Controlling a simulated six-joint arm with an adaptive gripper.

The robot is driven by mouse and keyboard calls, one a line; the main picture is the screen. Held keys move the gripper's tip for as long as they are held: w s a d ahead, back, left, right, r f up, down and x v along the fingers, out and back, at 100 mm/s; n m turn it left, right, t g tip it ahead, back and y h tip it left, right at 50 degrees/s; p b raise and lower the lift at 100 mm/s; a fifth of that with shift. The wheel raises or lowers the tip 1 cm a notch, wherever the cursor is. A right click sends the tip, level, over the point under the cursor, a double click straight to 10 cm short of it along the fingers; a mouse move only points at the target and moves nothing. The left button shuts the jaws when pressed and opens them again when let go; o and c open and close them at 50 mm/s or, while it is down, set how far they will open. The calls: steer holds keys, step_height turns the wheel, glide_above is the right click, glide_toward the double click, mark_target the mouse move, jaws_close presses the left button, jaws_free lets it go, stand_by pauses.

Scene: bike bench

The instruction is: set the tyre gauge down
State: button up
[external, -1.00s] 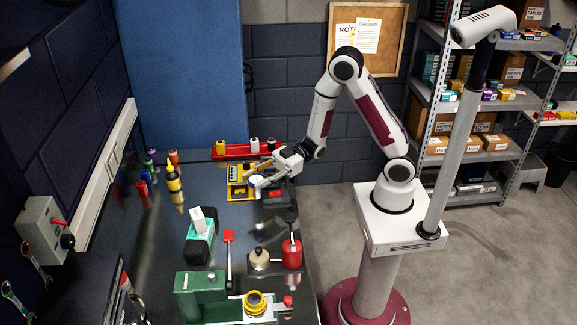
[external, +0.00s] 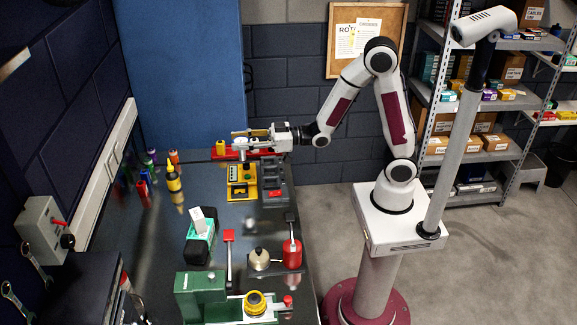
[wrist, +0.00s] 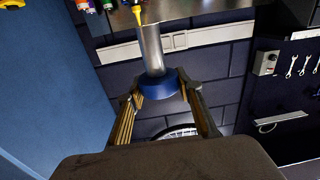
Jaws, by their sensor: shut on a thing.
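My gripper (external: 250,136) is level over the back of the bench, pointing left, above the yellow tray (external: 241,190). It is shut on the tyre gauge (wrist: 152,50), which in the wrist view is a silver cylinder with a blue collar between the two fingers of my gripper (wrist: 165,98). A round pale-rimmed part shows below the collar. In the external view the gauge is small and partly hidden by the fingers. It is held up, apart from the bench top.
A red tray (external: 221,154) with small bottles lies at the back, behind my gripper. A grey stepped holder (external: 272,170) stands right of the yellow tray. Several coloured bottles (external: 173,182) stand to the left. The dark bench (external: 150,235) is clear at its left middle.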

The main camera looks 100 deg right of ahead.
steer(key=shift+m+h, duration=0.6)
steer(key=shift+h, duration=0.3)
steer(key=r, duration=0.2)
steer(key=s+r, duration=0.1)
steer(key=r, duration=0.2)
steer(key=s+r, duration=0.1)
steer(key=r, duration=0.1)
steer(key=shift+a+r, duration=0.15)
steer(key=shift+a, duration=0.25)
steer(key=s+a+r, duration=0.2)
steer(key=a+r, duration=0.1)
steer(key=r, duration=0.2)
steer(key=s+a+r+y, duration=0.1)
steer(key=s+a+r, duration=0.1)
steer(key=r, duration=0.3)
steer(key=shift+s+a+r+n, duration=0.15)
steer(key=shift+a+r+n, duration=0.25)
steer(key=shift+a, duration=0.2)
steer(key=shift+d, duration=0.1)
